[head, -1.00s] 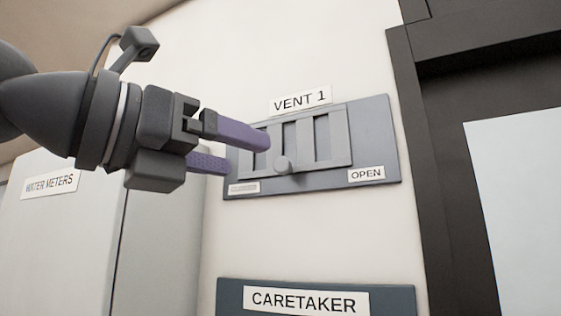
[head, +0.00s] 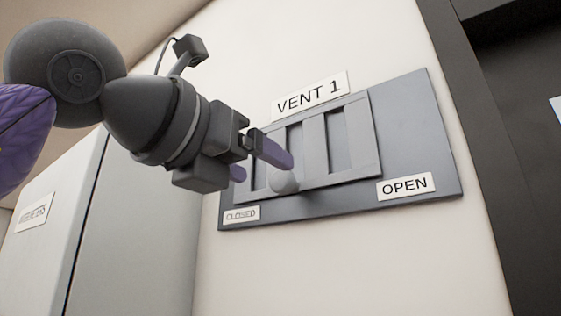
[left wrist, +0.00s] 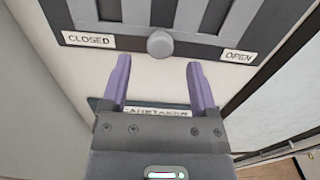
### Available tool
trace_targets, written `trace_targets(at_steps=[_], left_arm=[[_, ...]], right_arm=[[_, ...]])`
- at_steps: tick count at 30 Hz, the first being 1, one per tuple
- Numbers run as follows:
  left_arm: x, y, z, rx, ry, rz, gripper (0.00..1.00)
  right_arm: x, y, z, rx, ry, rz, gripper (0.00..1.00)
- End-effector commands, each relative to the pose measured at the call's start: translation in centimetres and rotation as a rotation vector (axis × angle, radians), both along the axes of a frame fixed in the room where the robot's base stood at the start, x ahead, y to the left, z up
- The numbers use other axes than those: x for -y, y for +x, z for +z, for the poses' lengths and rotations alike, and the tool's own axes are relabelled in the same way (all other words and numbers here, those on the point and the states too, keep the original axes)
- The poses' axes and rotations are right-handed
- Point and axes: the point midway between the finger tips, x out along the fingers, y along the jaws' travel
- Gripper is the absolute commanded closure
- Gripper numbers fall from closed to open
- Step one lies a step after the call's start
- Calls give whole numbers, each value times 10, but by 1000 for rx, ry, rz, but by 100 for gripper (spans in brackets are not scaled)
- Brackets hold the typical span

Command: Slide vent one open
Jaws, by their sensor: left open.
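Vent 1 is a blue-grey plate (head: 425,130) on the white wall, with a grey slatted slider (head: 312,150) towards its left, CLOSED end. A round grey knob (head: 284,182) sticks out near the slider's lower edge. My left gripper (head: 266,168) is open, with purple fingers pointing at the wall just left of the knob in the head view. In the left wrist view the knob (left wrist: 160,43) sits just beyond the fingertips, centred between the two fingers. I cannot tell whether they touch it. My right gripper is not in view.
The CLOSED label (head: 241,214) is at the plate's lower left, the OPEN label (head: 405,186) at its lower right. A dark door frame (head: 470,130) stands to the right. A pale cabinet (head: 140,235) is at the left. A CARETAKER sign (left wrist: 157,110) is below the vent.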

Motion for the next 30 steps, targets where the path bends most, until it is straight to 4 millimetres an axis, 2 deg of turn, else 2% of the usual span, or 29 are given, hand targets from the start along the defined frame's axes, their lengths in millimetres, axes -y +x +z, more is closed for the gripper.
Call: trace_targets(at_steps=[1, 6, 15, 26, 30], left_arm=[[7, 9, 5, -3, 2, 0, 23], [21, 29, 3, 0, 1, -1, 23], [24, 33, 0, 0, 0, -1, 23], [24, 33, 0, 1, -1, 0, 100], [23, 33, 0, 1, -1, 0, 100]], right_arm=[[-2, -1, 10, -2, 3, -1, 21], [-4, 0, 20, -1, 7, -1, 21], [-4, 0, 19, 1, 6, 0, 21], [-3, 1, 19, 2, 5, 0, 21], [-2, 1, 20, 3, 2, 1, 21]])
